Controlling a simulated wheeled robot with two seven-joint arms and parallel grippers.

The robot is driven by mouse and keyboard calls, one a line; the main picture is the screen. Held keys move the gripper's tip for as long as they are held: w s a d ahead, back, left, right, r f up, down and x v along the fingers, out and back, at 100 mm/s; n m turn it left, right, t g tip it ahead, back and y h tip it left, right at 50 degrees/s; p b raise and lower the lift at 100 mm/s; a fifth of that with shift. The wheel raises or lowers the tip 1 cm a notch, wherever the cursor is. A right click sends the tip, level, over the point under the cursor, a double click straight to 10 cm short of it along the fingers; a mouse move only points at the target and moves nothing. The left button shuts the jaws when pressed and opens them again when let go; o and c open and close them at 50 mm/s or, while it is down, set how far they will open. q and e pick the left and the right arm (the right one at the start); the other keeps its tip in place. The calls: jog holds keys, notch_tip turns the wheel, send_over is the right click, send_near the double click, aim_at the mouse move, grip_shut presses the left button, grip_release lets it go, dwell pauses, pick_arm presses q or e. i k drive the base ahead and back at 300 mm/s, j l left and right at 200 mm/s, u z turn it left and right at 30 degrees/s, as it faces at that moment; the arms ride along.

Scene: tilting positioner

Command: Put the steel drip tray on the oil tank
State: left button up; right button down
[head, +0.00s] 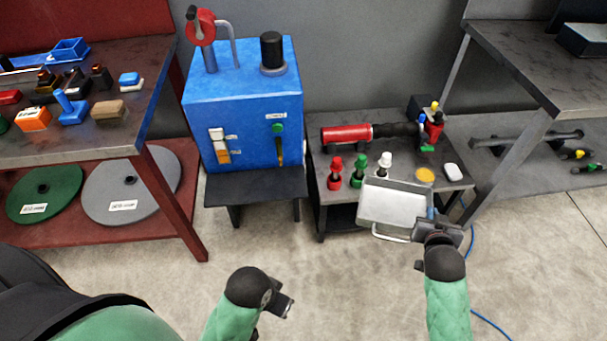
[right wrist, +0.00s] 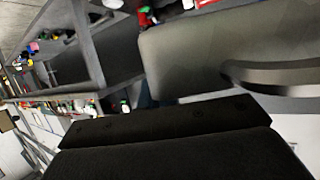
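The steel drip tray (head: 393,203) is a shallow, light grey rectangular pan with a bar handle at its near edge. It hangs in the air over the front edge of the low dark table. My right gripper (head: 432,226) is at its right near corner and appears shut on it; the fingertips are partly hidden. The tray's grey side (right wrist: 195,55) fills the upper right of the right wrist view. The oil tank (head: 240,120) is a blue box with a flat top, left of the tray. My left gripper (head: 284,304) is low in front, away from both; its finger opening is unclear.
The tank's top carries a red-handled crank pump (head: 202,27) and a black cap (head: 271,50). The low table (head: 325,198) holds a red-and-black tool (head: 350,134) and several small coloured items. A cluttered bench (head: 150,70) stands left. The floor in front is clear.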

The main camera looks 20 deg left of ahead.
aim_at(234, 192)
jog(key=j+z, duration=0.1)
jog(key=j, duration=0.35)
jog(key=k+j, duration=0.15)
jog(key=j, duration=0.35)
jog(key=j+z, duration=0.15)
jog(key=j, duration=0.3)
jog(key=k+j, duration=0.15)
jog(key=j, duration=0.3)
jog(key=k+j+z, duration=0.15)
jog(key=j, duration=0.75)
jog(key=k+j+z, duration=0.05)
